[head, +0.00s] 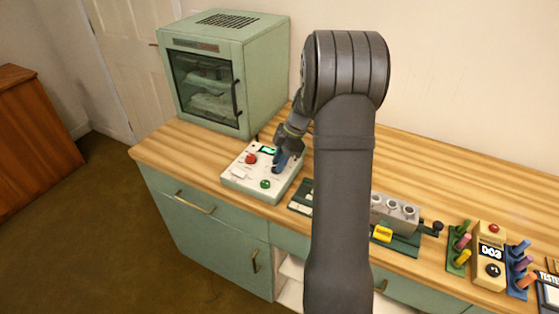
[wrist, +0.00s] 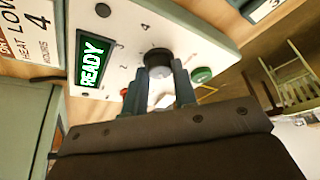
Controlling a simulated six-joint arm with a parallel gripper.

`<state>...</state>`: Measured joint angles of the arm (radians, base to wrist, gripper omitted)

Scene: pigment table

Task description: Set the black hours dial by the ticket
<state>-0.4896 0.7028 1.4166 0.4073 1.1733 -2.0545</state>
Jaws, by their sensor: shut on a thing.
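The black hours dial (wrist: 158,60) is on the white control box, with printed numbers around it, including a 4. My gripper (wrist: 172,80) is shut on the dial. I cannot tell which number its pointer is at. The ticket (wrist: 38,45) is at the left of the wrist view and shows "LOW", "HEAT" and "4 HOURS". In the head view my gripper (head: 279,168) is over the control box (head: 235,186) and hides the dial. A green display (wrist: 92,60) reads READY.
The box also has a red control (head: 251,159) and a green button (head: 265,184). A green oven (head: 210,75) stands behind it. Slotted equipment (head: 395,212) and coloured sticks on stands (head: 460,245) are at the right. Bare wood lies left of the box.

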